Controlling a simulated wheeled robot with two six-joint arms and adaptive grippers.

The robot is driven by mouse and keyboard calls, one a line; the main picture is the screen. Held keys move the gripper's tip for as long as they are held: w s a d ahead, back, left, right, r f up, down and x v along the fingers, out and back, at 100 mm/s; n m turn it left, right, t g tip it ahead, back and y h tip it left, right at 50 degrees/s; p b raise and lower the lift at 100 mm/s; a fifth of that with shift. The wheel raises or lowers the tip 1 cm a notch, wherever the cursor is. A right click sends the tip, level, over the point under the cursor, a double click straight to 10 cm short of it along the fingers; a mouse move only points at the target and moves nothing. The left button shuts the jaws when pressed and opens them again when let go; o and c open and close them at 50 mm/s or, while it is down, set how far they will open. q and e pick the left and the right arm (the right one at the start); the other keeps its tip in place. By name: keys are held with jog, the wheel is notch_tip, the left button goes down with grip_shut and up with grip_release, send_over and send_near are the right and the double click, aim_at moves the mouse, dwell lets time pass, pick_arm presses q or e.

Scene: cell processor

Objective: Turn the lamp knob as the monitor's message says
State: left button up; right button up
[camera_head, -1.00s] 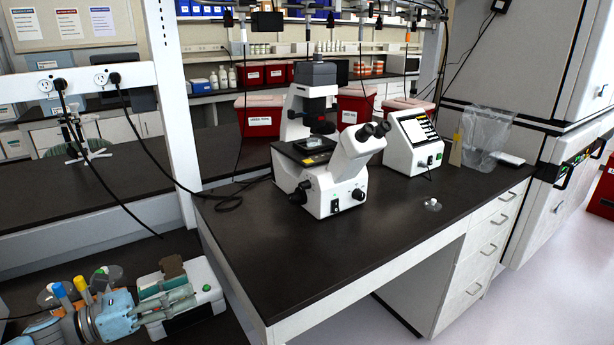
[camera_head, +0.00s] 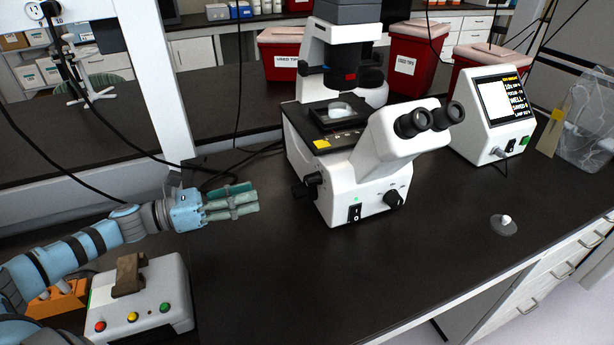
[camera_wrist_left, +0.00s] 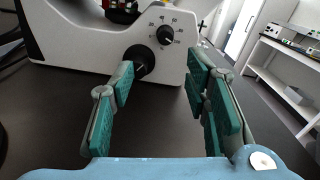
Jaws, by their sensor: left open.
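The white microscope (camera_head: 365,165) stands on the dark bench. In the left wrist view a black dial knob (camera_wrist_left: 166,36) with a numbered scale is on its pale side wall, beside a larger black knob (camera_wrist_left: 139,62). In the head view black knobs (camera_head: 306,186) show on its left side and another knob (camera_head: 394,199) on its front. The monitor (camera_head: 492,114) stands to the right; its screen text is small, one low line seems to begin "LAMP", and its value is unreadable. My left gripper (camera_head: 256,196) is open and empty, left of the microscope and apart from it. My right gripper is not in view.
A white box with coloured buttons (camera_head: 135,305) lies below my left arm. Red used-tips bins (camera_head: 285,52) stand behind the microscope. A small clear dish-like item (camera_head: 503,224) lies at the right. The bench front is clear. Black cables hang at the left.

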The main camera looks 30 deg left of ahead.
aim_at(305, 181)
pick_arm(q)
jog(key=x, duration=1.1)
jog(key=shift+d+r, duration=0.3)
jog(key=shift+r, duration=0.1)
jog(key=shift+d, duration=0.25)
jog(key=shift+w+f, duration=0.1)
grip_shut()
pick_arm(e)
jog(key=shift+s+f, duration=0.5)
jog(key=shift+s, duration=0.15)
